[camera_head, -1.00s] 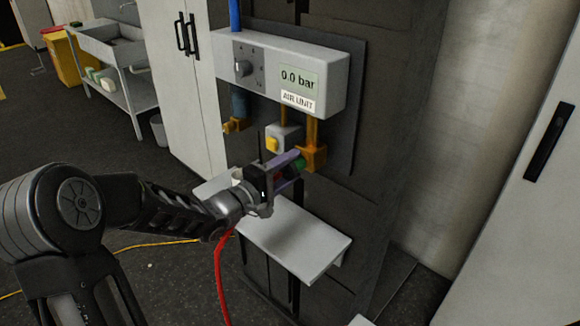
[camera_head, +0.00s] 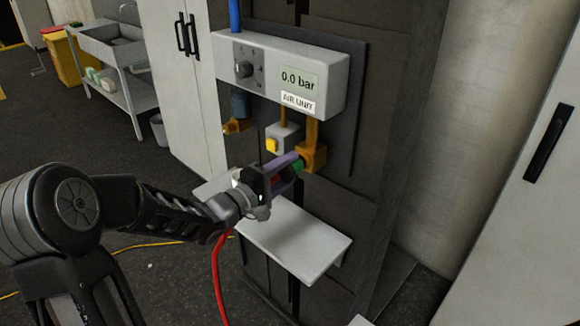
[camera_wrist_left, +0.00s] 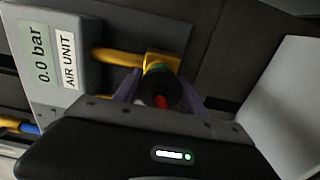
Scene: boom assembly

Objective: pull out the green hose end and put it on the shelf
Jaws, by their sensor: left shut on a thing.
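The green hose end (camera_head: 298,166) sits at the brass outlet (camera_head: 314,157) under the air unit (camera_head: 280,72). My left gripper (camera_head: 291,165) is shut on it, with the purple fingers on either side. In the left wrist view the hose end (camera_wrist_left: 158,88) shows dark with a green ring against the brass fitting (camera_wrist_left: 160,62), and a red part points toward the camera. I cannot tell whether it is still seated in the outlet. The white shelf (camera_head: 290,238) is just below the gripper and bare. My right gripper is not in view.
A red hose (camera_head: 217,270) hangs below my left wrist. A yellow-fronted valve box (camera_head: 279,140) is left of the outlet. A sink bench (camera_head: 110,60) stands at the back left. A yellow cable (camera_head: 155,244) lies on the floor.

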